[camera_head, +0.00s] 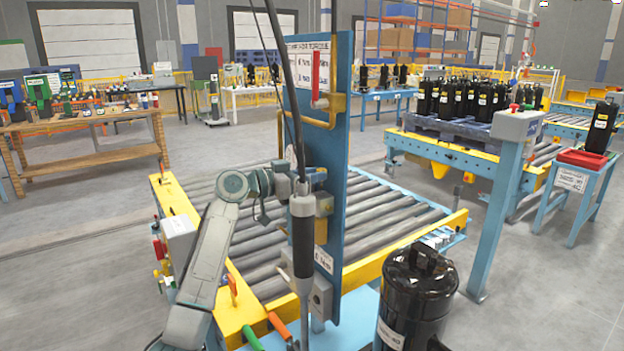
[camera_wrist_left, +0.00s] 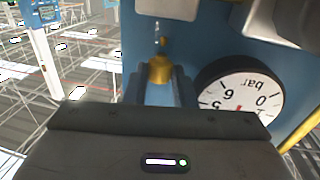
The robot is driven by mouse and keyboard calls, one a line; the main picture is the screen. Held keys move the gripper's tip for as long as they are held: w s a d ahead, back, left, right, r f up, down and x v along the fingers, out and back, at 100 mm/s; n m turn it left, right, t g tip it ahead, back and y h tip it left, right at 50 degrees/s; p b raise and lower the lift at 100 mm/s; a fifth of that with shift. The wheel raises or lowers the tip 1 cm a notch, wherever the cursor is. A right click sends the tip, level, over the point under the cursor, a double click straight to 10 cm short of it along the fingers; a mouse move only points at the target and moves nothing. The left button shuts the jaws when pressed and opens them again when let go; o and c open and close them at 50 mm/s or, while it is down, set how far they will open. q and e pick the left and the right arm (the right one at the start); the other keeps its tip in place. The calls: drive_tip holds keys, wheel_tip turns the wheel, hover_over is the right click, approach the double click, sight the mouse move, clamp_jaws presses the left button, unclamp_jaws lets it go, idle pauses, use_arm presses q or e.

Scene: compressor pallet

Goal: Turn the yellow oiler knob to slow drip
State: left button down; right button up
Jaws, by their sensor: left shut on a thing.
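The yellow oiler knob (camera_wrist_left: 159,70) shows in the left wrist view, between the two dark fingers of my left gripper (camera_wrist_left: 161,82). The fingers are shut on it from both sides. A clear part with a small yellow piece lies just beyond the knob, on the blue panel (camera_wrist_left: 215,45). A round white pressure gauge (camera_wrist_left: 243,97) marked "bar" is right of the fingers. In the head view my left gripper (camera_head: 316,176) is at the blue upright panel (camera_head: 335,110); the knob cannot be made out there. My right gripper is not in view.
A hanging tool (camera_head: 303,225) on a cable is in front of the panel, close to my left wrist. A roller conveyor (camera_head: 390,222) lies behind. A black compressor (camera_head: 418,295) stands at the front right.

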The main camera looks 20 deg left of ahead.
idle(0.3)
use_arm(q)
drive_tip(key=c, duration=1.3)
unclamp_jaws()
drive_tip(key=shift+o, duration=0.5)
